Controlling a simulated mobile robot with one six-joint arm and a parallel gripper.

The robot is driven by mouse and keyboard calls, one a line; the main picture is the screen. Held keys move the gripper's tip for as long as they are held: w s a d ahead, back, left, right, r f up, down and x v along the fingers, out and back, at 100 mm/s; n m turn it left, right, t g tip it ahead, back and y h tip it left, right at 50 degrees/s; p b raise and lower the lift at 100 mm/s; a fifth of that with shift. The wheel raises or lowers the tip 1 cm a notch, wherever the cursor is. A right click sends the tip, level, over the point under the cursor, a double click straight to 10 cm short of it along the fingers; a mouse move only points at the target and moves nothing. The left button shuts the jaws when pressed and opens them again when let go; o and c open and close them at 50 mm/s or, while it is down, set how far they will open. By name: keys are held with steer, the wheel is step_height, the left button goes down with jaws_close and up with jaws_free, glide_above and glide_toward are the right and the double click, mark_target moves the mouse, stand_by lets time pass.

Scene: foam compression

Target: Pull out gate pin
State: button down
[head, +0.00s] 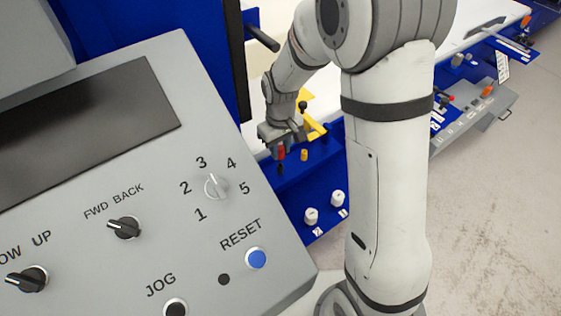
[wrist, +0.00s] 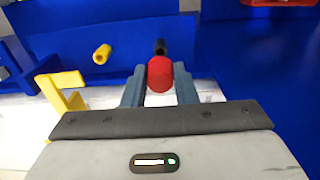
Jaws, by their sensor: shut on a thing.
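A gate pin with a red head (wrist: 160,74) shows in the wrist view, between the two fingers of my gripper (wrist: 160,84). The fingers are shut on the red head. A dark tip or shaft (wrist: 161,46) shows just beyond it, against a blue panel. In the head view my gripper (head: 281,145) is at the blue machine, with the red pin (head: 281,153) below it. Whether the pin sits in its hole cannot be told.
A yellow peg (wrist: 102,54) and a yellow bracket (wrist: 62,88) stand left of my gripper in the wrist view. White knobs (head: 337,198) sit on the blue surface. A grey control panel (head: 200,255) with dials fills the left of the head view.

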mark_target(281, 148)
steer(key=shift+r+p, duration=1.3)
steer(key=shift+r, duration=0.85)
